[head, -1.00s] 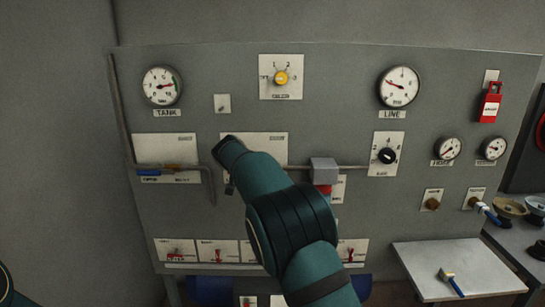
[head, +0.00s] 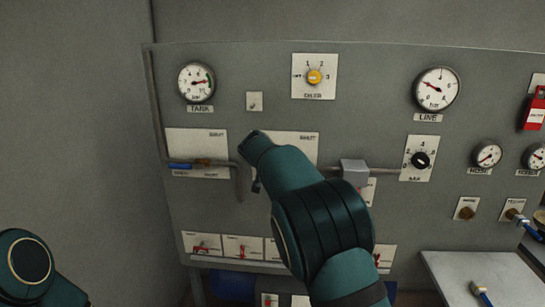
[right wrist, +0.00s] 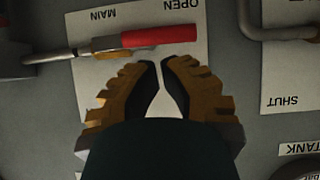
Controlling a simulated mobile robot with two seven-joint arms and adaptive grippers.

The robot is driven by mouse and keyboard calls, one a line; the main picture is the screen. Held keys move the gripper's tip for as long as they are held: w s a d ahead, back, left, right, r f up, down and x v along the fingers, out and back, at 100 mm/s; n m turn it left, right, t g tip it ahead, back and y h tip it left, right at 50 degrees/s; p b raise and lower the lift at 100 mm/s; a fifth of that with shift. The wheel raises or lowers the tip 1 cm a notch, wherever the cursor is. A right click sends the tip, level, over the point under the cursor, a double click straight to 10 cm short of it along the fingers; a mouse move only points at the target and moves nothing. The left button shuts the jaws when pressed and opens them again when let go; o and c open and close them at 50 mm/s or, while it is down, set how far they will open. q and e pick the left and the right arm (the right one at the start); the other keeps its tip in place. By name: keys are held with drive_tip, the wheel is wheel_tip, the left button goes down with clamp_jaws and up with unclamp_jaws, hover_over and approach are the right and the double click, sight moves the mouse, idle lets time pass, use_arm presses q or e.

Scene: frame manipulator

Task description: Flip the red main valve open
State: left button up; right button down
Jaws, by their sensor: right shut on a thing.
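The red main valve lever (right wrist: 160,37) shows in the right wrist view, in front of a white plate (right wrist: 95,82) marked MAIN and OPEN, which appear upside down. It lies along the line of its pipe (right wrist: 50,55), with its red end by the word OPEN. In the head view my right arm hides the lever and this gripper. Part of my left arm is at the lower left of the head view; its gripper is out of frame.
A grey box (head: 354,172) sits on the pipe right of my arm. A blue-handled valve (head: 180,166) is at the left. Tank gauge (head: 197,83), line gauge (head: 437,90) and yellow knob (head: 314,77) are above. A shelf (head: 450,270) stands lower right.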

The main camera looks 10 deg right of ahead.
drive_tip(key=v, duration=0.9)
drive_tip(key=s+d+f+n+g+y, duration=0.1)
drive_tip(key=s+f+g, duration=0.15)
drive_tip(key=f, duration=0.85)
drive_tip(key=s+d+f+g+y, duration=0.1)
drive_tip(key=s+f, duration=0.3)
drive_tip(key=f, duration=0.7)
drive_tip(key=s+d+f+n+g+y, duration=0.15)
drive_tip(key=s+f, duration=0.25)
drive_tip(key=f, duration=0.6)
drive_tip(key=s+a+f+m+g+y, duration=0.1)
drive_tip(key=s+f+g+y, duration=0.15)
drive_tip(key=s+f, duration=1.1)
drive_tip(key=s+a+g+y, duration=0.1)
drive_tip(key=s+a, duration=0.1)
drive_tip(key=s, duration=1.2)
drive_tip(key=shift+s+a+f, duration=0.4)
drive_tip(key=shift+g, duration=0.25)
